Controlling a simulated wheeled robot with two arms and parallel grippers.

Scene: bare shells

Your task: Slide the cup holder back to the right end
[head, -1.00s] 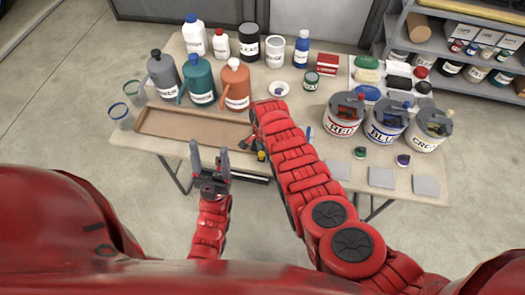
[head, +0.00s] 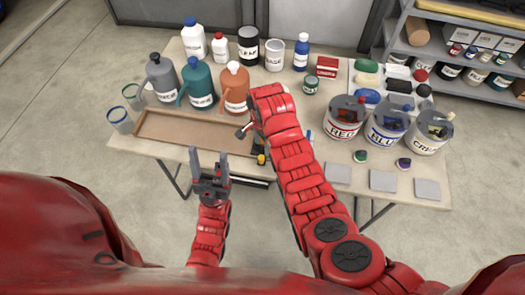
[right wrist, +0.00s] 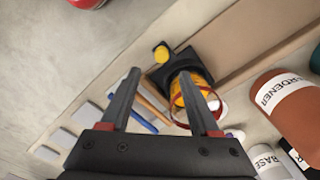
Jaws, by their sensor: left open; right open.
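The black cup holder (right wrist: 160,77) shows in the right wrist view with an orange cup with a red rim (right wrist: 190,95) and a yellow knob (right wrist: 161,53). In the head view a small black and yellow part (head: 261,158) shows at the right end of the long brown tray (head: 185,146), partly behind my right arm. My right gripper (right wrist: 158,72) is open, with the cup and holder beyond its fingers; I cannot tell if it touches them. In the head view the right fingers are mostly hidden. My left gripper (head: 210,160) is open and empty before the table's front edge.
A grey bottle (head: 162,78), a teal bottle (head: 197,84) and an orange bottle (head: 235,88) stand behind the tray. Two rimmed cups stand at its left end. The red-label paint can (head: 343,118) and other cans stand to the right.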

